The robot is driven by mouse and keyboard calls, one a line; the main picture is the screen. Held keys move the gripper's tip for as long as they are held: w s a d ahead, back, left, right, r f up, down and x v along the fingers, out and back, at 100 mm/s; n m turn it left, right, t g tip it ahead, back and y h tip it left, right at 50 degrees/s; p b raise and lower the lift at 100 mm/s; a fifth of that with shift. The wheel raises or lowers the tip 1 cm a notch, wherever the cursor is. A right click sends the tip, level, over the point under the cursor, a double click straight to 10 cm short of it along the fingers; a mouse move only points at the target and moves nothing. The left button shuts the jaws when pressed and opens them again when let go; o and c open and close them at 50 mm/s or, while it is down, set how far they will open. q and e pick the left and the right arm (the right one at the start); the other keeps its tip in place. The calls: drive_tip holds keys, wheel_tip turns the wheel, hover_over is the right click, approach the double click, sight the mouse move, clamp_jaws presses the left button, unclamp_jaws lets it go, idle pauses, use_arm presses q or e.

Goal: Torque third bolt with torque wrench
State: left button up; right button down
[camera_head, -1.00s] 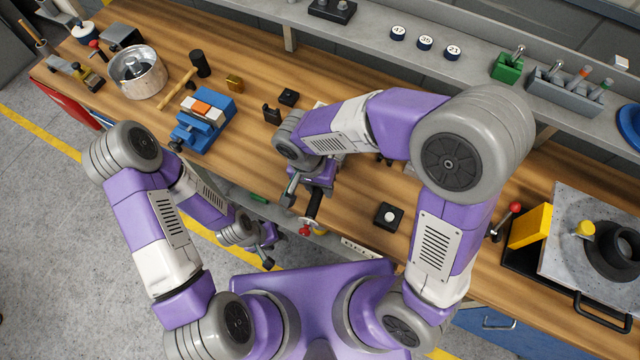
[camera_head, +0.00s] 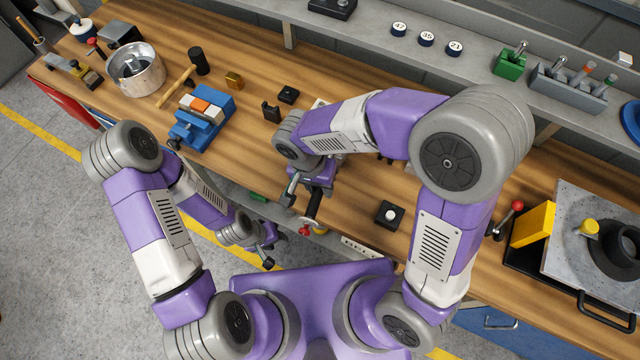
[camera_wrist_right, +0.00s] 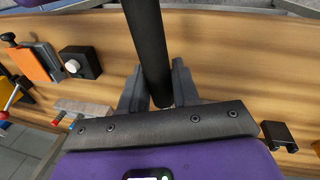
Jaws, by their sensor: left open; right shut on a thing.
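My right gripper (camera_wrist_right: 157,88) is shut on a black cylindrical bar, the torque wrench handle (camera_wrist_right: 148,45), in the right wrist view. The bar runs up out of the picture between the two fingers. My left gripper (camera_head: 271,246) is open and empty in front of the bench, below the right one. The wrench head and the bolts cannot be made out; my right arm covers part of the bench.
A black block with a white knob (camera_head: 389,214) lies right of the right gripper. A grey plate (camera_head: 575,235) is at far right.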

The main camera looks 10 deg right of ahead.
drive_tip(key=shift+a, duration=0.1)
drive_tip(key=shift+w+a+m, duration=0.5)
drive_tip(key=shift+a+m, duration=0.3)
drive_tip(key=shift+a, duration=0.05)
drive_tip(key=shift+w, duration=0.1)
drive_tip(key=shift+w+a+m+g, duration=0.3)
drive_tip(key=shift+w+a+m, duration=0.25)
drive_tip(key=shift+a+m, duration=0.3)
drive_tip(key=shift+w+a+r+m+y, duration=0.1)
drive_tip(key=shift+w+a+m+y, duration=0.2)
drive_tip(key=shift+w+a+m, duration=0.5)
